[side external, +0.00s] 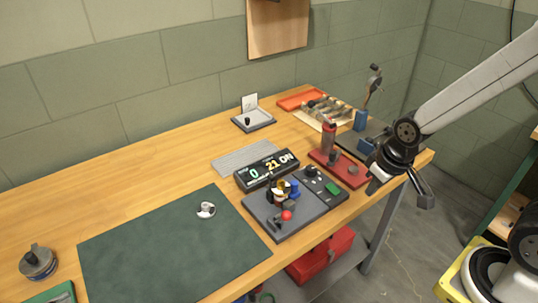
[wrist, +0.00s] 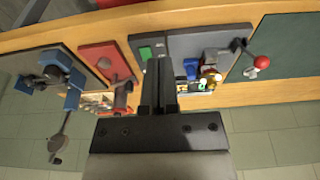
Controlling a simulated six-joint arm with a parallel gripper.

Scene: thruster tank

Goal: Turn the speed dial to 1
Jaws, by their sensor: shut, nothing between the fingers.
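The speed dial (side external: 311,171) is a small dark round knob at the back of the dark control panel (side external: 322,181), near a green button (side external: 333,188). Its setting is too small to read. My gripper (side external: 373,187) is shut and empty, in the air to the right of the panel in the side view. In the wrist view, my shut fingers (wrist: 160,85) cover part of the panel beside the green button (wrist: 145,53); the dial is hidden there. The display (side external: 267,169) behind the panel is lit and appears to read 0, 21 and ON.
A thruster rig with a red ball (side external: 287,215) stands left of the panel. A red base (side external: 340,168) with a red bottle-like part stands right of it. A blue vise (side external: 365,146) is farther right. The green mat (side external: 160,250) is mostly clear.

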